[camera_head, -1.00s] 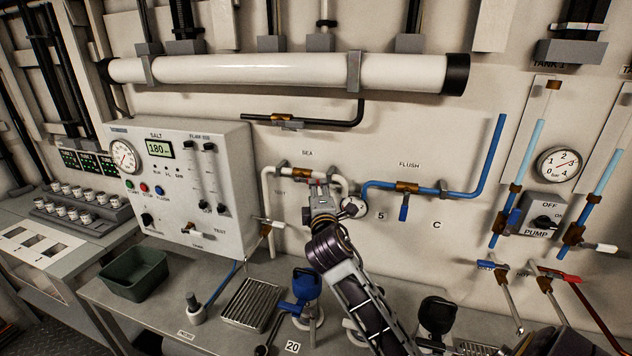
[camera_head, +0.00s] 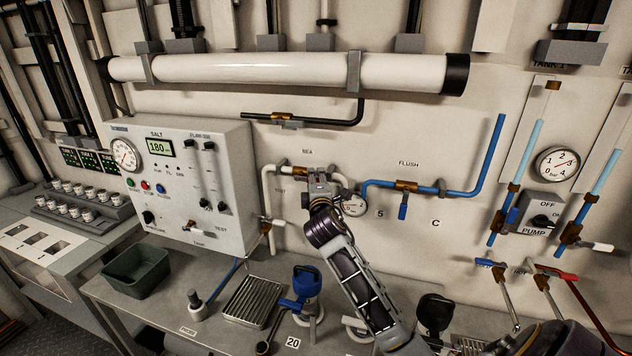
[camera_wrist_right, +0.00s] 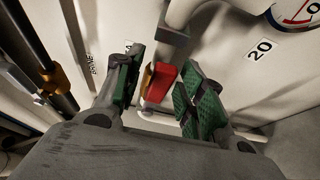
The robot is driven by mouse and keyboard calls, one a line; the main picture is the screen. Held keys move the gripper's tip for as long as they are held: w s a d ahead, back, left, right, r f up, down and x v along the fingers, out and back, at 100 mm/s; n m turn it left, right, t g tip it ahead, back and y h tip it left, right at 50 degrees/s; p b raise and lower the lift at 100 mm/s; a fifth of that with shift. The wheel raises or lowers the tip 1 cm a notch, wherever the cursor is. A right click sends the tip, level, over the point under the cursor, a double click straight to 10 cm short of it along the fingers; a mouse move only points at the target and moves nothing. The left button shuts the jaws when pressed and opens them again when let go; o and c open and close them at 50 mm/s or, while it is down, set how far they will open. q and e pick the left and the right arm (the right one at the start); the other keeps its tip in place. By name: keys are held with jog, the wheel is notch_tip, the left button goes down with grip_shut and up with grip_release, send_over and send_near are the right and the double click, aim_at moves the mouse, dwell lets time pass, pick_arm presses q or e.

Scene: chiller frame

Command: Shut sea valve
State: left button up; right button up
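The sea valve (camera_head: 300,171) sits on the white pipe below the SEA label in the head view, its brass body partly hidden by my right gripper (camera_head: 319,180). In the right wrist view the valve's red handle (camera_wrist_right: 161,82) shows beside a yellow-brass part. There my right gripper (camera_wrist_right: 162,65) is open, with one green-padded finger on each side of the red handle. A gap shows on the left; the right finger is close to the handle, and I cannot tell if it touches. My left gripper is not in view.
A round gauge (camera_head: 354,205) is just right of my right gripper. The blue flush pipe (camera_head: 450,190) with its blue-handled valve (camera_head: 403,207) is farther right. The salt panel (camera_head: 180,185) stands left. A blue-topped device (camera_head: 306,284) and a metal grate (camera_head: 252,300) are on the bench below.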

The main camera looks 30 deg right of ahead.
grip_shut()
dwell(0.4)
